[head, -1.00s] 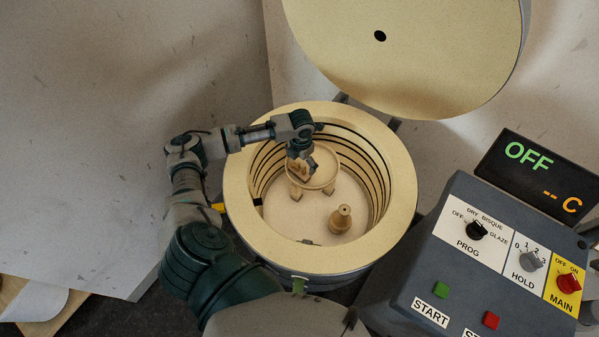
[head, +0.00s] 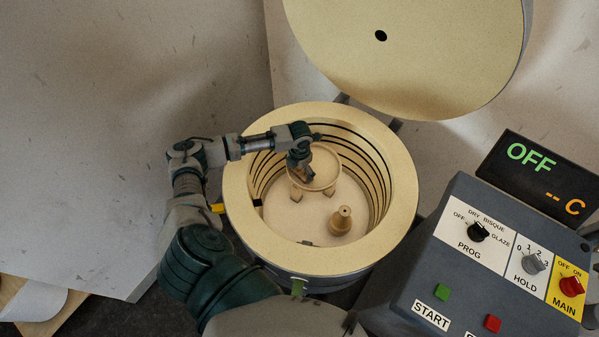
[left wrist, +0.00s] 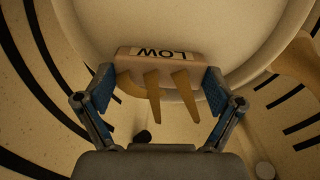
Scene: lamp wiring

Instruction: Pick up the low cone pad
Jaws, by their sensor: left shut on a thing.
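The low cone pad (left wrist: 142,57) is a small tan block with a "LOW" label, upside down in the left wrist view, and three pointed cones on it. My left gripper (left wrist: 159,88) has its blue-padded fingers on either end of the pad and is shut on it. In the head view the left gripper (head: 304,175) is inside the open kiln, over the round shelf (head: 326,181). The pad is mostly hidden there by the gripper. I cannot tell whether the pad still touches the shelf. My right gripper is not in view.
The kiln's thick rim (head: 243,222) surrounds the arm's reach, and its lid (head: 430,60) stands open behind. A brown bottle-shaped piece (head: 341,220) stands on the kiln floor. The control box (head: 400,290) is at right; its display (head: 535,170) reads OFF.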

